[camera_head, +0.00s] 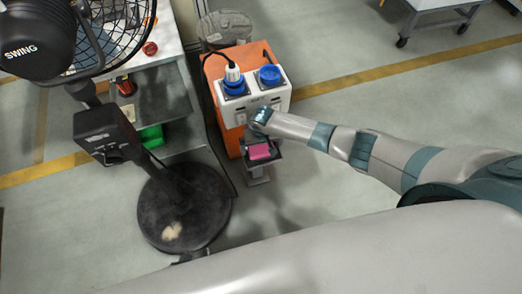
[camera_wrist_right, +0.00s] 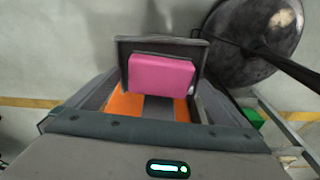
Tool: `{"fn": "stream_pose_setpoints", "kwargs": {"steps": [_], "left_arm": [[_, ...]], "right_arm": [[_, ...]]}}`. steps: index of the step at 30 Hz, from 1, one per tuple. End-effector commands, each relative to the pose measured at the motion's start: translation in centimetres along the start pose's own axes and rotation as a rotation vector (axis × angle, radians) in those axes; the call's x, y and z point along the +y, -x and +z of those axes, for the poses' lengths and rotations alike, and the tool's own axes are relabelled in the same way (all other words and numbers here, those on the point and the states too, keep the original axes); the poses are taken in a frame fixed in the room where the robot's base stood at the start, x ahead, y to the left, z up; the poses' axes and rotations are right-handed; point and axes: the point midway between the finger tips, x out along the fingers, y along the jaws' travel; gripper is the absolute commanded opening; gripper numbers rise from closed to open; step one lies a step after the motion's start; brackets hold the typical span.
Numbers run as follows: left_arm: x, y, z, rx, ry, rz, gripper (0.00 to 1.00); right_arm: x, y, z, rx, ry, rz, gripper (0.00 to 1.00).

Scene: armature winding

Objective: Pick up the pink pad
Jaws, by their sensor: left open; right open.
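The pink pad (camera_head: 259,152) lies on a small dark platform in front of the white box with blue sockets. In the right wrist view the pink pad (camera_wrist_right: 161,76) is a flat block against a dark plate, close ahead between the gripper's two sides. My right gripper (camera_head: 258,137) is at the far end of the arm coming from the right, just above the pad. Its jaws are open, and I see no grip on the pad. Whether they touch it I cannot tell. I cannot make out my left gripper in either view.
Open floor lies to the right.

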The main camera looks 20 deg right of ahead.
Motion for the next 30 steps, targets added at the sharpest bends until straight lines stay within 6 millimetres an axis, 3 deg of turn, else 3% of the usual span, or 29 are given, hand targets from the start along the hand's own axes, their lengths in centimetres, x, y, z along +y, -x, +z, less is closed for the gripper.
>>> {"fn": "stream_pose_setpoints", "kwargs": {"steps": [14,20,30], "left_arm": [[-0.18,0.11,-0.28,0.005,0.0,-0.002,0.52],[-0.18,0.11,-0.27,0.005,0.0,-0.002,0.52],[-0.16,0.09,-0.04,0.001,0.0,-0.002,0.52]], "right_arm": [[0.03,-0.1,-0.01,0.0,0.0,0.0,1.0],[0.04,-0.11,0.0,0.0,0.0,0.0,0.57],[0.03,-0.01,-0.03,0.0,0.0,0.0,0.56]]}}
